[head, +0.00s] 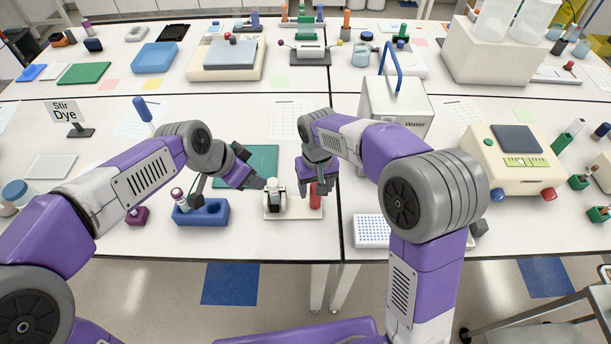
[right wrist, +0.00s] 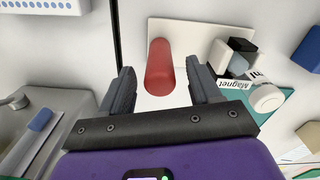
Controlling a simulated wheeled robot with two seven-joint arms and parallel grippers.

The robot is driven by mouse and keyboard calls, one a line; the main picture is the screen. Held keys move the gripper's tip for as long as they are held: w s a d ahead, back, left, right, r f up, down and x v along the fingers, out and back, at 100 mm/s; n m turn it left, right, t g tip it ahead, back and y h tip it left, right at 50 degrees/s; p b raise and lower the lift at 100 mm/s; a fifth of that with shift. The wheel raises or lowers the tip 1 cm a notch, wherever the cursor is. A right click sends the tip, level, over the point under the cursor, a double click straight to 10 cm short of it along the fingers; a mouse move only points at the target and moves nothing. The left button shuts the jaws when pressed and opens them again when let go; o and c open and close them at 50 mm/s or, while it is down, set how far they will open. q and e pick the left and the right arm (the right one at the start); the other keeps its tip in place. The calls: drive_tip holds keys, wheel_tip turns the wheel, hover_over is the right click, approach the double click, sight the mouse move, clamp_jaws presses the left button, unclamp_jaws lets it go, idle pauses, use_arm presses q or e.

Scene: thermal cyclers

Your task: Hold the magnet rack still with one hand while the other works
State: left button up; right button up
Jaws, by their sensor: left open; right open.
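The magnet rack is a white plate (head: 297,214) near the table's front edge, with a red post (head: 315,197) on its right and a dark block on its left. A white-capped vial (head: 273,187) stands at the block, beside a "Magnet" label (right wrist: 232,83) in the right wrist view. My right gripper (head: 318,187) is open above the plate. In the right wrist view the red post (right wrist: 160,68) shows between its spread fingers, with gaps on both sides. My left gripper (head: 227,188) is open and empty, left of the rack, above the blue block's right side.
A blue block (head: 212,212) holding a purple-capped vial (head: 178,194) stands left of the rack. A small purple block (head: 137,216) is farther left. A green mat (head: 262,158) lies behind. The Water box (head: 395,105) and a blue-dotted tray (head: 371,231) stand to the right.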

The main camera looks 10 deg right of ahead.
drive_tip(key=shift+f, duration=1.75)
clamp_jaws()
